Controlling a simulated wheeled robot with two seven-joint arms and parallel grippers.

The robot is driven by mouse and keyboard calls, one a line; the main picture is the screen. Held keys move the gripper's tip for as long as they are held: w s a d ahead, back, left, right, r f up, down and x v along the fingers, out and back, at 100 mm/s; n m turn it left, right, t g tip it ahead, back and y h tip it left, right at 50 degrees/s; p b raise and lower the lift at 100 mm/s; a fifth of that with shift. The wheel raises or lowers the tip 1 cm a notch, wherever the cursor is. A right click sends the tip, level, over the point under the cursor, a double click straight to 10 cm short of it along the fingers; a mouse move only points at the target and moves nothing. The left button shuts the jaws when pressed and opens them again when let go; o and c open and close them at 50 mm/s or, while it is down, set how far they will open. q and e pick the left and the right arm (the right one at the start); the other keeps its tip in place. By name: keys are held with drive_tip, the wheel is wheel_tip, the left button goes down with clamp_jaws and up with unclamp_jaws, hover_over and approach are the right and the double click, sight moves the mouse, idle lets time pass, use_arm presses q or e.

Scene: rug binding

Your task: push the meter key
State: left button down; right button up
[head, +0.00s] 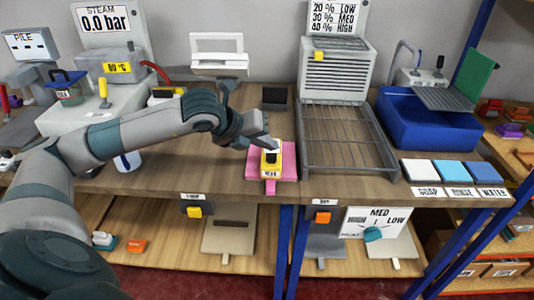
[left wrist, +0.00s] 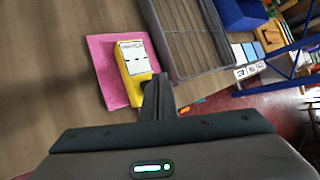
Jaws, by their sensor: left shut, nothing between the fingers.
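The meter is a small yellow block with a white labelled face (head: 271,171), lying on a pink mat (head: 254,171) on the wooden bench. It also shows in the left wrist view (left wrist: 134,58), on the pink mat (left wrist: 97,50). My left gripper (head: 270,150) is shut and empty, its dark fingertips over the meter in the head view. In the left wrist view the closed fingers (left wrist: 158,88) are at the meter's lower yellow end. I cannot tell whether they touch it. The key itself is not clearly visible, probably behind the fingers. My right gripper is not in view.
A wire rack (head: 345,140) stands right of the mat, with a blue basin (head: 420,125) beyond it. Coloured pads (head: 450,170) lie at the right front. A steam unit (head: 105,65) stands at the left back. Bare bench lies left of the mat.

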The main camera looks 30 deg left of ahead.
sight(273, 157)
use_arm(q)
drive_tip(key=shift+w+d+r+p, duration=0.2)
drive_tip(key=shift+r+p, duration=0.15)
drive_tip(key=shift+r, duration=0.3)
drive_tip(key=shift+w+d+r+p, duration=0.1)
drive_tip(key=shift+w+r+p, duration=0.2)
drive_tip(key=shift+r, duration=0.6)
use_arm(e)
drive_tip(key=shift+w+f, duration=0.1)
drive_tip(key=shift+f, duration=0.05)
use_arm(q)
drive_tip(key=shift+r+p, duration=0.1)
drive_tip(key=shift+p, duration=0.25)
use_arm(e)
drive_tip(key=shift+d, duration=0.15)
use_arm(q)
drive_tip(key=shift+d, duration=0.1)
